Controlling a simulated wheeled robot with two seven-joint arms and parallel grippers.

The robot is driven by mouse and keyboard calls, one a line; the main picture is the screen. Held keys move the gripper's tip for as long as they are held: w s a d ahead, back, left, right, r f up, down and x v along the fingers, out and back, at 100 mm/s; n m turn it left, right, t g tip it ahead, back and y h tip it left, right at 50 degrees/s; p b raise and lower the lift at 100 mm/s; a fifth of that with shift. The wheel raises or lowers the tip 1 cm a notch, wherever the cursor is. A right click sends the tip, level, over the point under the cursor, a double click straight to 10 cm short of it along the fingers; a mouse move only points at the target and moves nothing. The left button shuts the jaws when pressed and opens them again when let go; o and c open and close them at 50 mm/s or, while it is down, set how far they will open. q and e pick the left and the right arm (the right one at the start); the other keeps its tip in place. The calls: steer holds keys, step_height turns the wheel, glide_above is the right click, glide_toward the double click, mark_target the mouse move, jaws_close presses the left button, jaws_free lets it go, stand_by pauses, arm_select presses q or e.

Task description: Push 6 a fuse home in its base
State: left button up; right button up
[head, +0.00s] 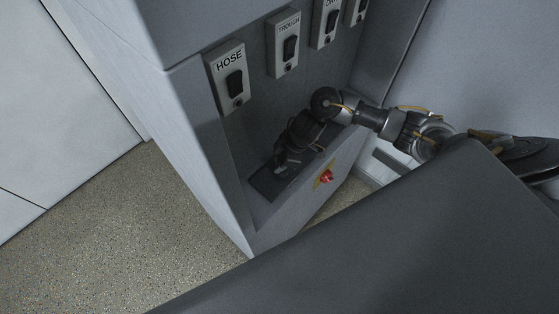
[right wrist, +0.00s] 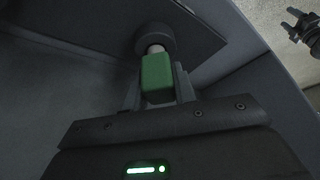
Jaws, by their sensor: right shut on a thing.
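The fuse (right wrist: 157,80) has a green body and a pale metal end in the right wrist view. My right gripper (right wrist: 157,92) is shut on its green body. The pale end meets a dark round base (right wrist: 153,36) on a dark plate; I cannot tell how deep it sits. In the head view my right gripper (head: 281,159) points down at the dark plate (head: 265,185) in the cabinet's lower recess. The fuse and base are not clear there. A dark pronged shape (right wrist: 302,24) at the wrist view's upper right may be my left gripper.
Above the recess are a HOSE switch (head: 232,80), a TROUGH switch (head: 287,46) and further switches. A red button (head: 326,177) on a yellow plate sits on the cabinet's front lip. The speckled floor (head: 125,235) at left is clear.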

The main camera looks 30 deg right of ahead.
steer(key=shift+f+b, duration=0.45)
steer(key=shift+f, duration=0.25)
steer(key=o, duration=1)
steer(key=shift+r, duration=0.15)
steer(key=v, duration=1)
steer(key=shift+d+r, duration=0.15)
steer(key=shift+r, duration=0.2)
